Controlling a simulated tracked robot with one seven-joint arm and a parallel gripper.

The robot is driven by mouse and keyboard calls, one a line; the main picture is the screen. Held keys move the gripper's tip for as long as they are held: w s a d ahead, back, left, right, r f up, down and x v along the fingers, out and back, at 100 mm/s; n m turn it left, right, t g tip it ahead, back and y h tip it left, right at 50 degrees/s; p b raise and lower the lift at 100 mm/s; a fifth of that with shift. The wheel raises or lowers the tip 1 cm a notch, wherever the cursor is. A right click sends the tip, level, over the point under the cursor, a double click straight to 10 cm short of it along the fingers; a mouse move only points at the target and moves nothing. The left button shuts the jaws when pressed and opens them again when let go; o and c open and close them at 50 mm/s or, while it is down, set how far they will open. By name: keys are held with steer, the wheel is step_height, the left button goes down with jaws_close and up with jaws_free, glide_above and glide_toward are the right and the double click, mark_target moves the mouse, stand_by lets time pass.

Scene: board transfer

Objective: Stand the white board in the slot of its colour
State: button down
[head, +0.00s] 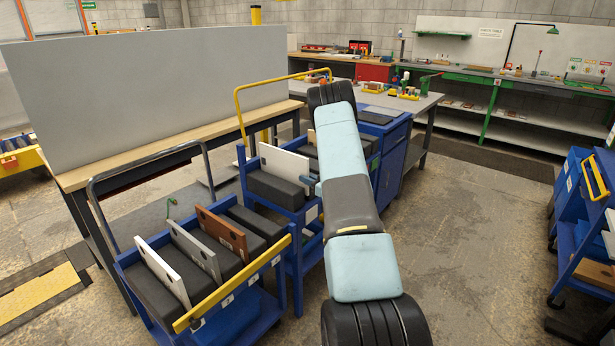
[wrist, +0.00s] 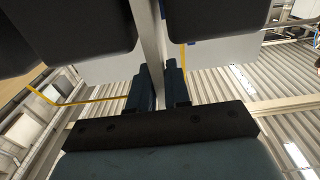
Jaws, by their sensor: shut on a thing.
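A white board (head: 284,161) stands upright at the second blue cart (head: 294,214), behind a black foam block. Its lower edge is hidden by that block. My gripper (head: 309,181) is at the board's right end, partly hidden by my arm. In the wrist view my gripper (wrist: 157,75) has its two dark blue fingers on either side of the board (wrist: 152,32), which shows as a thin pale strip between two dark blocks. The gripper is shut on this board. I cannot tell how deep the board sits between the blocks.
The nearer blue cart (head: 227,293) holds another white board (head: 164,274), a grey board (head: 196,249) and a brown board (head: 222,235) between black foam blocks. A large grey panel (head: 150,90) stands at the left. A blue rack (head: 570,235) is at the right. The floor between is clear.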

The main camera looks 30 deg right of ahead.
mark_target(308, 189)
steer(key=shift+f, duration=1.1)
steer(key=shift+s+a+f, duration=0.1)
steer(key=shift+s+f, duration=0.1)
steer(key=shift+f, duration=0.3)
steer(key=shift+s+a+f, duration=0.1)
steer(key=shift+s+f, duration=0.05)
steer(key=shift+f, duration=0.3)
steer(key=c, duration=1)
jaws_free()
steer(key=shift+f, duration=0.15)
steer(key=d+r+v, duration=0.1)
steer(key=r+v, duration=0.1)
steer(key=v, duration=1.1)
